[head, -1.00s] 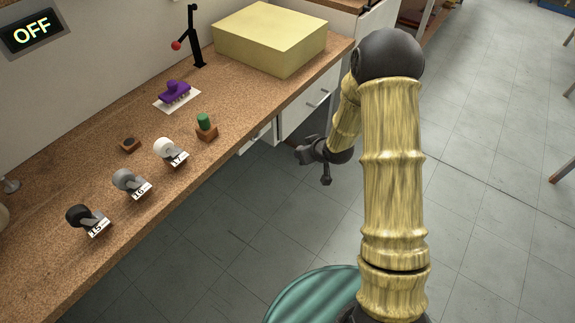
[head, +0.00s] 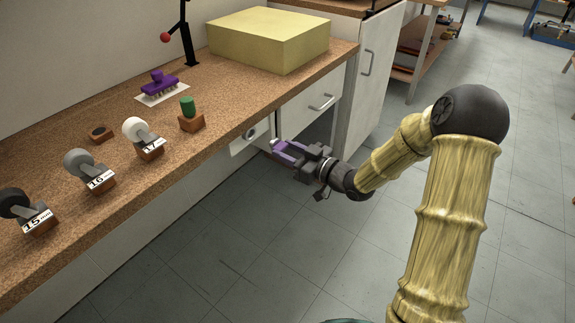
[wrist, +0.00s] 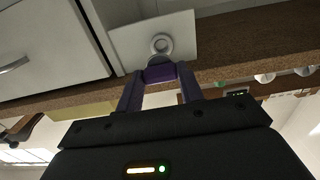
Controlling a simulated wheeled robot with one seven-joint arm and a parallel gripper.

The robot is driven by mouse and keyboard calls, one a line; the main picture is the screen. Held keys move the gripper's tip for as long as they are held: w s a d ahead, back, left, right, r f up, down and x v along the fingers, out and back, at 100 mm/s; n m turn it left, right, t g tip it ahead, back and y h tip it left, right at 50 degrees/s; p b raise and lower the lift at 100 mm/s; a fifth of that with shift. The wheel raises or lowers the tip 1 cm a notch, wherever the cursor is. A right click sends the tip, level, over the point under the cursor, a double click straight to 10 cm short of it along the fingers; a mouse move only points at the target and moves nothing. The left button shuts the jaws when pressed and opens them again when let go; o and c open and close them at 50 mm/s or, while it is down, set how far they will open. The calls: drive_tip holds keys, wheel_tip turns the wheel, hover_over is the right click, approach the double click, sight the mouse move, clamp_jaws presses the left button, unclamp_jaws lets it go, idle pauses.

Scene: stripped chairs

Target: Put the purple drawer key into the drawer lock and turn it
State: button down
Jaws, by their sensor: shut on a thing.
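My gripper (head: 281,148) is in front of the white drawer fronts, below the counter edge, pointing left toward the drawer lock (head: 251,134). The lock is a round pale ring on a white panel, and it also shows in the wrist view (wrist: 160,44). In the wrist view my gripper (wrist: 160,80) is shut on the purple drawer key (wrist: 160,73), a dark purple block between the two purple fingers. The key appears just beside the lock ring there. In the head view a small gap shows between fingertips and lock. The key's far end is hard to make out.
The wooden counter (head: 60,140) overhangs the drawers. It bears a yellow box (head: 268,38), a purple brush-like object (head: 160,83), a green-topped block (head: 190,115) and several numbered knobs. A handled drawer (head: 310,106) is beside the lock.

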drive_tip(key=shift+s, duration=0.1)
idle(0.4)
drive_tip(key=shift+x, duration=2.9)
drive_tip(key=shift+p+x, duration=0.3)
drive_tip(key=shift+x, duration=0.9)
drive_tip(key=c, duration=0.8)
unclamp_jaws()
drive_tip(key=shift+s, duration=0.1)
drive_tip(key=p, duration=0.3)
approach(276, 146)
drive_tip(key=shift+s+d+f, duration=0.25)
drive_tip(key=shift+d, duration=0.35)
drive_tip(key=shift+s+d+f, duration=0.25)
drive_tip(key=shift+d+f, duration=0.05)
drive_tip(key=shift+d, duration=0.3)
